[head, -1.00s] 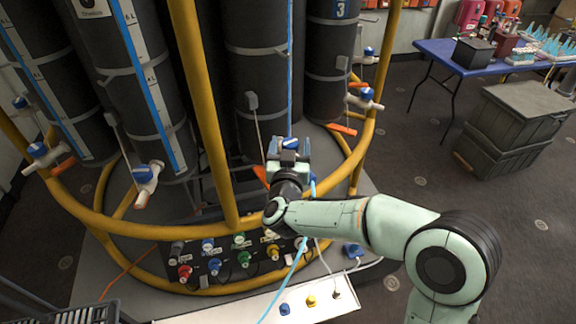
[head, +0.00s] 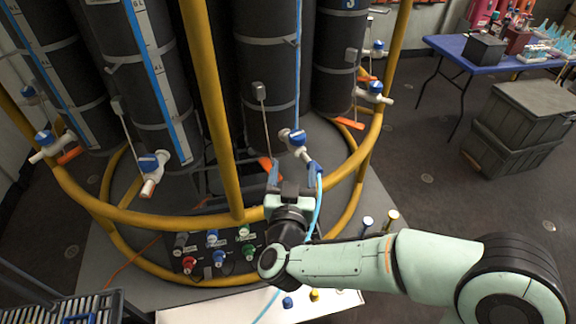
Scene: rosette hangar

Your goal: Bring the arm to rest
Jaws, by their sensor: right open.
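My right arm comes in from the lower right. Its gripper (head: 294,173) points away from me over the yellow ring frame (head: 208,217), with its two blue fingertips spread apart and nothing between them. A white valve with a blue knob (head: 292,137) and an orange tip sits just beyond the fingertips, on the foot of a dark cylinder (head: 268,75). The gripper appears apart from it, though the depth is hard to judge. My left gripper is out of view.
A panel with coloured connectors (head: 213,250) lies below left of the gripper, beside a white board (head: 335,305). A light-blue hose (head: 319,205) runs close by the gripper. Stacked grey crates (head: 520,120) and a blue table (head: 455,52) stand right. Open floor lies between.

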